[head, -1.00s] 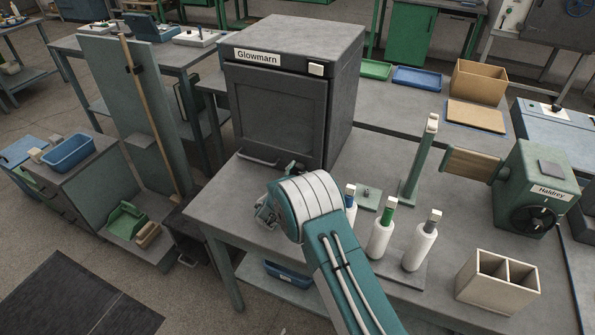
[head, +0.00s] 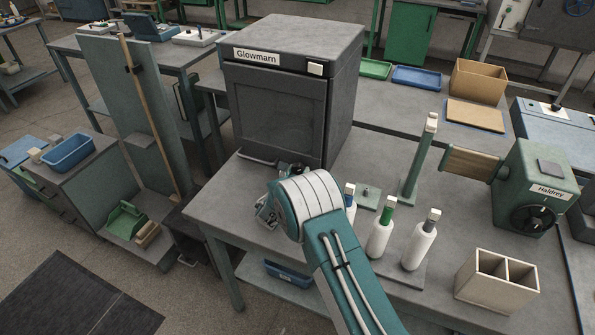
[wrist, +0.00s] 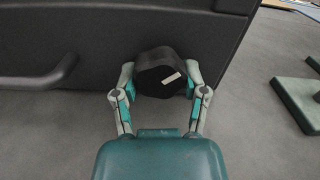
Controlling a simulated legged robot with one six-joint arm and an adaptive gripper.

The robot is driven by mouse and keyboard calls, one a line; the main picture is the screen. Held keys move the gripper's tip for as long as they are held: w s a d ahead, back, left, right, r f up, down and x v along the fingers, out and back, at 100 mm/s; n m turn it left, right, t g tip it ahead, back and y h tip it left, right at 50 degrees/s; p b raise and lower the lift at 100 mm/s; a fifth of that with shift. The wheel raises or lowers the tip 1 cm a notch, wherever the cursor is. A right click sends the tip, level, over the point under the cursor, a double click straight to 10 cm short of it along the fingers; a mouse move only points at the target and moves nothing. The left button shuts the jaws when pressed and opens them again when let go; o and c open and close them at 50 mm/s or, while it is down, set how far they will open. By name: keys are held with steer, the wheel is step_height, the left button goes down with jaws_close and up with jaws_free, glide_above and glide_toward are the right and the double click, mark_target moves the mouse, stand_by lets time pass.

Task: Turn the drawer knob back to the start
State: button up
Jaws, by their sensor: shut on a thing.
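The black knob (wrist: 158,72) sits at the lower right of the dark cabinet front, right of the bar handle (wrist: 35,80). A short white mark on its face lies near level, rising slightly to the right. My gripper (wrist: 160,80) is shut on the knob, one finger on each side, in the wrist view. In the head view my gripper (head: 268,208) is at the cabinet's lower front edge, and my arm and wrist largely hide the knob. The cabinet (head: 275,112) carries the label "Glowmarn"; its front looks closed.
Several white bottle-like spools (head: 381,237) stand just right of my wrist, near a green post (head: 417,165). The green Haldrey winder (head: 535,185) and a divided box (head: 497,282) are further right. The bench (head: 225,205) is bare left of my gripper.

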steer(key=n, duration=0.4)
steer(key=shift+w+r+n, duration=0.1)
steer(key=shift+r+n, duration=0.05)
steer(key=shift+n, duration=2.05)
steer(key=shift+a, duration=0.1)
steer(key=o, duration=1.2)
steer(key=shift+c, duration=0.2)
steer(key=shift+a, duration=0.15)
